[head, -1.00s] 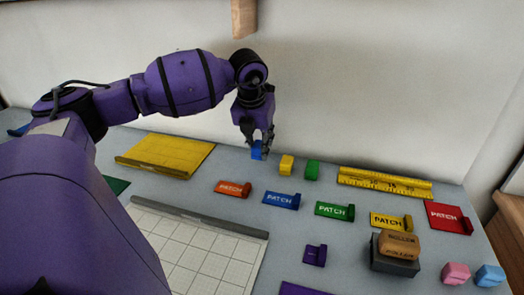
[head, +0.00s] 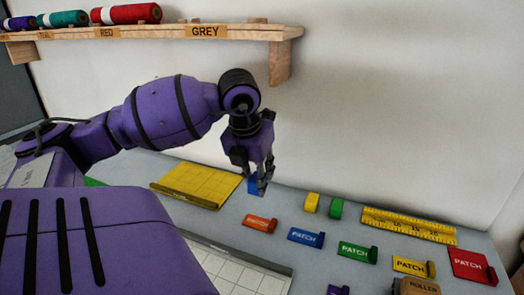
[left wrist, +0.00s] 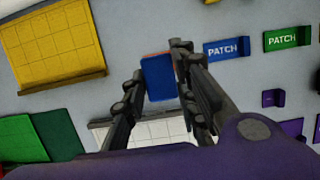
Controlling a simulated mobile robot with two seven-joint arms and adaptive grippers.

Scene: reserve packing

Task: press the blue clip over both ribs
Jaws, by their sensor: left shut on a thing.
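My left gripper (head: 262,184) is shut on the blue clip (head: 252,186), with a finger on each side. The clip shows as a blue block between the fingers in the left wrist view (left wrist: 159,79), where it covers most of an orange thing behind it. In the head view the clip is partly hidden by the fingers, left of the yellow clip (head: 311,202) and green clip (head: 336,208). The blue patch (head: 305,237) lies nearer, with a raised end. I cannot tell which ribs are meant. My right gripper is not in view.
A yellow gridded board (head: 197,184) lies to the left, a white gridded board (head: 215,262) in front. Orange (head: 260,222), green (head: 357,251), yellow (head: 413,266) and red patches (head: 470,265) lie rightward, before a yellow ruler (head: 408,224). A shelf (head: 150,32) of spools hangs above.

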